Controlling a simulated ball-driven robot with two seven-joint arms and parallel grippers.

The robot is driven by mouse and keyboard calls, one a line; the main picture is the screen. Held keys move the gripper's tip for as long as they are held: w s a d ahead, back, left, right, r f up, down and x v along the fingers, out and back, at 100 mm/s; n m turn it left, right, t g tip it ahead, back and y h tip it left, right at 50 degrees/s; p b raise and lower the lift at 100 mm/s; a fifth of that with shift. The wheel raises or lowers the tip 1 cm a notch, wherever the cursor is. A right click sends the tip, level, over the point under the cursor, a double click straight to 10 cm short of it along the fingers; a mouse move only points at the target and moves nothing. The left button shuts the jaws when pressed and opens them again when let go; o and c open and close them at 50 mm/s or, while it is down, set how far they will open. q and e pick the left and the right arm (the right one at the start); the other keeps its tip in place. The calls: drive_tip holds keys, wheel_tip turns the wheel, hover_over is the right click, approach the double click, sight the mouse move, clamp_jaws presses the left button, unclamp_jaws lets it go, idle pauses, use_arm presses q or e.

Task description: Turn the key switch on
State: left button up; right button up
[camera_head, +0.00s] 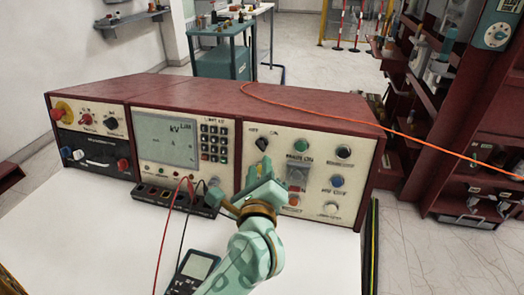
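A red instrument console (310,114) stands on a white table. A small black switch (262,143) with markings above it sits at the upper left of the console's cream right-hand panel; it looks like the key switch, though its lettering is too small to read surely. My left gripper (263,170) is in front of that panel, just below the black switch, with its fingers pointing toward the panel. I cannot tell whether it touches the panel or how far apart the fingers are. It hides part of the panel's left side. My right gripper is not in view.
Green (301,145), black (343,152) and blue (337,181) controls sit right of the gripper. Red and black leads run down to a handheld meter (194,270) beside my arm. An orange cable (330,120) crosses the console top. Bare white table (100,240) lies at left.

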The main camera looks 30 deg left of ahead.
sight(261, 145)
use_arm(q)
drive_tip(key=x, duration=0.7)
drive_tip(key=shift+w+a+b, duration=0.15)
drive_tip(key=shift+w+b, duration=0.1)
drive_tip(key=shift+b, duration=0.2)
drive_tip(key=shift+c, duration=0.3)
clamp_jaws()
